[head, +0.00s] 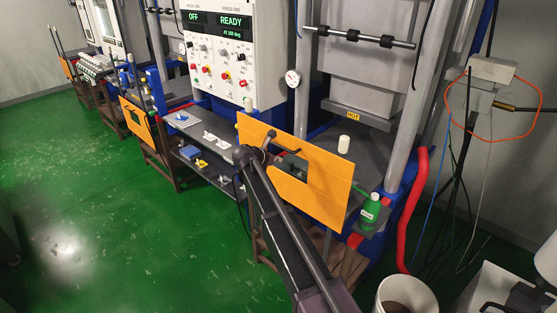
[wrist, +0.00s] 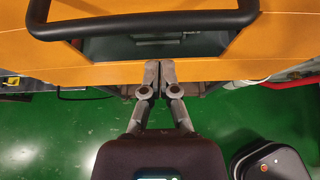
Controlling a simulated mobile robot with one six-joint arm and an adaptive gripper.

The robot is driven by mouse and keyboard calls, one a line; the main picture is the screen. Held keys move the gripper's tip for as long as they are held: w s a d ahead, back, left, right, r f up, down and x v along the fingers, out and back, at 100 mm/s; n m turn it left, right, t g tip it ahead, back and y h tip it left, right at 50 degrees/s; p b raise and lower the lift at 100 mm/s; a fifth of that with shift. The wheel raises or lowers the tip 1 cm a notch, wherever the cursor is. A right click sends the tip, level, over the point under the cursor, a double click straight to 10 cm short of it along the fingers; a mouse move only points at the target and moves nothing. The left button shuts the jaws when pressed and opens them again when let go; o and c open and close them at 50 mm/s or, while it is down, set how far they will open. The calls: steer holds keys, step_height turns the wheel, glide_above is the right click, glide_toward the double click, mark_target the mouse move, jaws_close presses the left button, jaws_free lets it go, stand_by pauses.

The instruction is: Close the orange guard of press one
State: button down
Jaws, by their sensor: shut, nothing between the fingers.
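The orange guard (head: 325,187) of press one is a flat panel with a window and a black handle. It stands in front of the press, and the space above its top edge, up to the platen marked HOT (head: 353,115), is uncovered. My gripper (head: 272,150) is at the left part of the panel, by the window. In the wrist view the guard (wrist: 270,55) fills the top, with its black bar handle (wrist: 145,27) across it. My gripper (wrist: 160,66) is shut and empty, its fingertips over the strip below the window. I cannot tell whether they touch it.
A green bottle (head: 369,212) stands by the guard's right end, with a red hose (head: 410,210) beyond it. A white bucket (head: 403,297) is at the bottom right. A control panel reading READY (head: 235,22) is left of the press. Green floor (head: 130,230) lies open at left.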

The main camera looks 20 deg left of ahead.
steer(key=p+v, duration=0.5)
steer(key=v, duration=0.5)
steer(key=shift+f, duration=0.15)
stand_by(0.4)
steer(key=s+d+f+m+g+b, duration=0.1)
steer(key=d+f+m+g, duration=0.3)
steer(key=d, duration=0.7)
steer(key=s+d+f+m, duration=0.2)
steer(key=d+m, duration=0.4)
steer(key=d, duration=0.4)
steer(key=s+d+f+m+g+b, duration=0.1)
steer(key=d+f+m+g, duration=0.3)
steer(key=d, duration=0.7)
steer(key=s+d+f+m+g+y+b, duration=0.1)
steer(key=s+d+m+y, duration=0.1)
steer(key=s+d+m, duration=0.6)
steer(key=s+d+f+m+g+y+b, duration=0.1)
steer(key=s+d+f+m+g+y, duration=0.1)
steer(key=s+d+m, duration=0.7)
steer(key=shift+d+f, duration=0.3)
steer(key=shift+d, duration=1.45)
